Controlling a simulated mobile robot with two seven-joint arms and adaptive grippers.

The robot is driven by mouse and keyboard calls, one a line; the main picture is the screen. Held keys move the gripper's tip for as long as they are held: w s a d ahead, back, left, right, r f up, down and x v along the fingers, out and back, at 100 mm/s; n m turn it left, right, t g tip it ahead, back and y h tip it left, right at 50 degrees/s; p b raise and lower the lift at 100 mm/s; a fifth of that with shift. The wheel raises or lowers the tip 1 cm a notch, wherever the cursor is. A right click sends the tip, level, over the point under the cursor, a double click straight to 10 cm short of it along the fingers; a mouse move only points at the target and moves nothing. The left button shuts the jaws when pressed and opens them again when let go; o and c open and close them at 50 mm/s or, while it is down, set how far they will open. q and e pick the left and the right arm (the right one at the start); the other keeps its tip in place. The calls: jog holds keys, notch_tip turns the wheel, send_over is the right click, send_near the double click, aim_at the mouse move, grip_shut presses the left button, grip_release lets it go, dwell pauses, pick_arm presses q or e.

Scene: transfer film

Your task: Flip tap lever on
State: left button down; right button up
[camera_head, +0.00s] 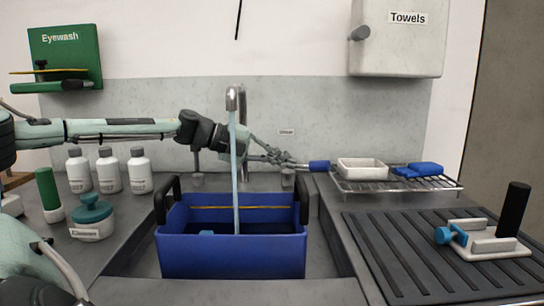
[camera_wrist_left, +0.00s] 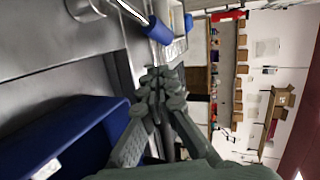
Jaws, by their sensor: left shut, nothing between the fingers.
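The metal tap (camera_head: 236,98) stands behind the sink, and a pale blue stream of water (camera_head: 235,185) runs from its spout into the blue tub (camera_head: 234,262). The tap lever has a blue grip (camera_head: 319,166), which points right; it also shows in the left wrist view (camera_wrist_left: 159,30). My left arm reaches in from the left behind the stream. My left gripper (camera_head: 284,159) is shut and empty, its tips just left of the blue grip; whether they touch the lever is unclear. The fingers (camera_wrist_left: 163,88) look apart from the grip in the left wrist view. My right gripper is out of view.
A wire rack (camera_head: 395,186) with a white tray (camera_head: 362,169) and a blue item (camera_head: 418,170) lies right of the lever. Several white bottles (camera_head: 109,170) stand left, below my arm. A black-handled tool (camera_head: 490,240) sits on the ribbed mat (camera_head: 385,262).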

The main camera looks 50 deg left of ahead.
pick_arm(q)
jog(key=shift+v, duration=1.65)
